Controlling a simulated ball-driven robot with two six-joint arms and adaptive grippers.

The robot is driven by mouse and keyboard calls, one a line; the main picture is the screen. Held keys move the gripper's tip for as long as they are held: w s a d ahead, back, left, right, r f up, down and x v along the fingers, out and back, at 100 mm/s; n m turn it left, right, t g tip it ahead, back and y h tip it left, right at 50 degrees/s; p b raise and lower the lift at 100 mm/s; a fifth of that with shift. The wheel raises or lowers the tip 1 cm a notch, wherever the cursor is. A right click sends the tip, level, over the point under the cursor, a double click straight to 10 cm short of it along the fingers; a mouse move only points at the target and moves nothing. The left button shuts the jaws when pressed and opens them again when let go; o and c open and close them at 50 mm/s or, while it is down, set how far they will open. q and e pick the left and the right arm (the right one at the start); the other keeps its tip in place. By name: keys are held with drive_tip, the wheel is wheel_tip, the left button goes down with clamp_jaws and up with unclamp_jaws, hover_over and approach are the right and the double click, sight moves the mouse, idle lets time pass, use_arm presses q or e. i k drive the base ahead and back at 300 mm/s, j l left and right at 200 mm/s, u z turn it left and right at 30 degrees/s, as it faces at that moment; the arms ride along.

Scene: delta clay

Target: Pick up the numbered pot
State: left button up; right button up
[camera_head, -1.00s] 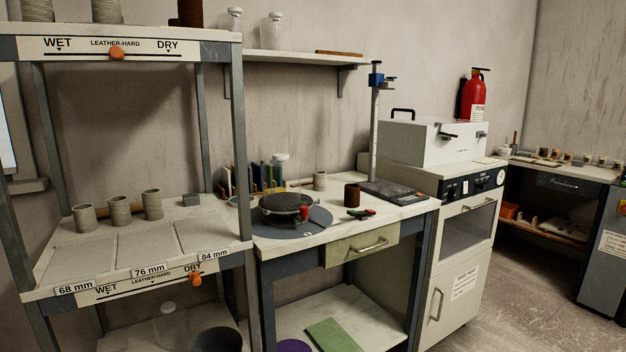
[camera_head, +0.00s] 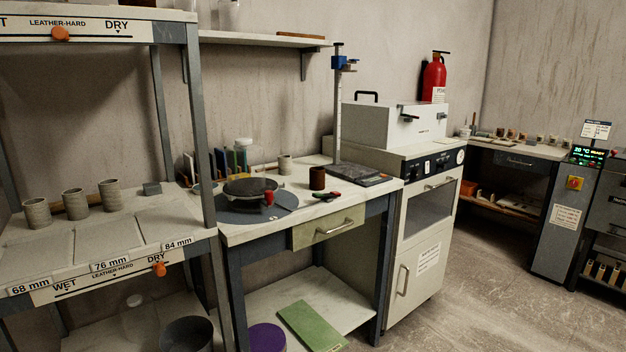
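Three grey-beige clay pots stand upright in a row on the left shelf: a left one (camera_head: 37,213), a middle one (camera_head: 75,203) and a right one (camera_head: 110,195). A similar pale pot (camera_head: 285,164) stands at the back of the workbench. A dark brown pot (camera_head: 317,178) stands nearer the bench middle. No number is readable on any pot at this distance. Neither of my grippers is in view.
The shelf (camera_head: 140,232) carries 68, 76 and 84 mm labels. Floor (camera_head: 480,295) is clear at front right.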

sight(284, 162)
drive_tip(key=i+l+u, duration=0.1)
drive_tip(key=u, duration=0.3)
drive_tip(key=i+l+u, duration=0.1)
drive_tip(key=u, duration=0.3)
drive_tip(key=i+l+u, duration=0.1)
drive_tip(key=u, duration=0.3)
drive_tip(key=l+u, duration=0.2)
drive_tip(key=u, duration=0.2)
